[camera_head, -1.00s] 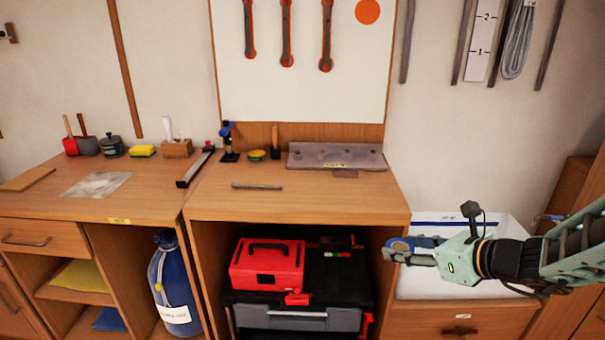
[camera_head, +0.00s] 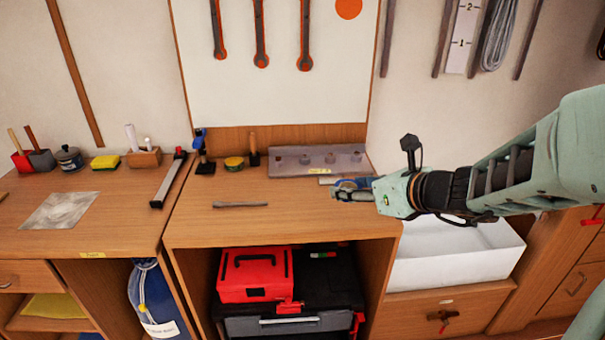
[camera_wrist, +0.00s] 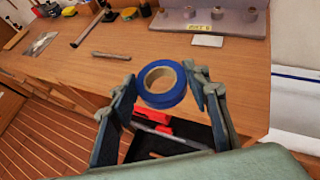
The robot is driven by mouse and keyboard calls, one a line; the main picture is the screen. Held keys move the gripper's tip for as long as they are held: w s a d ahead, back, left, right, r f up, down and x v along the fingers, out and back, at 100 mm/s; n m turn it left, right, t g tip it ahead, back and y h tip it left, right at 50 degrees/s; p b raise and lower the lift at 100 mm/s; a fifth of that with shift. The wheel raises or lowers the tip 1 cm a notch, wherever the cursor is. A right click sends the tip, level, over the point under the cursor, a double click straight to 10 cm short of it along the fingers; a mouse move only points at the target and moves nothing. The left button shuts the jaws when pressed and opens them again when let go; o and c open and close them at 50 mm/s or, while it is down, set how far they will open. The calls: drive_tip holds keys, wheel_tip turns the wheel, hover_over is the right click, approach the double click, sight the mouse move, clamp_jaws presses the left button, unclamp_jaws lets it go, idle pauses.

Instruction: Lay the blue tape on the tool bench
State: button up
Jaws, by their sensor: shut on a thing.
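The blue tape (camera_wrist: 164,101) is a roll with a tan core, held between the two fingers of my gripper (camera_wrist: 160,88) in the wrist view. In the head view my gripper (camera_head: 345,189) reaches in from the right, with the tape (camera_head: 352,182) partly hidden by the fingers. The tool bench (camera_head: 290,212) is the wooden bench under the wrench board. The gripper and tape appear near the front right part of its top, seemingly above it. The bench top also shows in the wrist view (camera_wrist: 232,78).
A grey block with pegs (camera_head: 290,162) lies along the bench's back right. A white basin (camera_head: 440,265) is on the right. The bench's front middle is clear.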

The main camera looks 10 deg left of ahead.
drive_tip(key=w+a+f, duration=0.2)
drive_tip(key=w+f, duration=0.2)
drive_tip(key=w, duration=0.5)
drive_tip(key=b, duration=0.1)
hover_over(337, 204)
drive_tip(key=s, duration=0.1)
wheel_tip(337, 204, down, 5)
drive_tip(key=shift+r, duration=0.1)
drive_tip(key=shift+w+f, duration=0.25)
drive_tip(key=shift+f, duration=0.2)
drive_tip(key=shift+w+f+b, duration=0.15)
drive_tip(key=shift+f+b, duration=0.45)
drive_tip(key=shift+f, duration=1)
drive_tip(key=shift+f, duration=0.1)
drive_tip(key=shift+f, duration=0.15)
drive_tip(key=o, duration=1)
